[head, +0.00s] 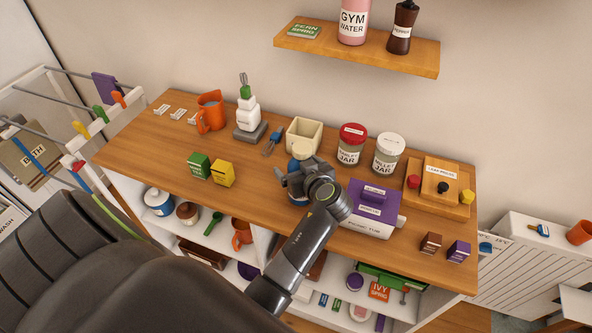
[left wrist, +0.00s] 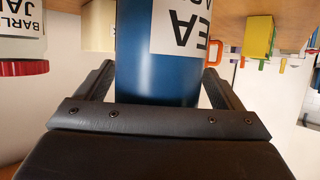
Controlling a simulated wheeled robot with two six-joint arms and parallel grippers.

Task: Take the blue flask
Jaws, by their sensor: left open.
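The blue flask (head: 301,149) with a cream top stands upright on the wooden counter, partly hidden behind my left gripper (head: 298,180). In the left wrist view its blue body (left wrist: 158,72) with a white label, lettering upside down, fills the middle between the two fingers of my left gripper (left wrist: 160,88). One finger is on each side of the flask, and the jaws are open. I cannot tell whether either finger touches it. My right gripper is not in view.
A cream open box (head: 304,133) stands behind the flask, and a red-lidded jar (head: 352,145) behind right. A purple box on a white one (head: 369,205) is close on the right. Yellow (head: 222,173) and green (head: 199,166) boxes are left. A shelf (head: 360,52) hangs above.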

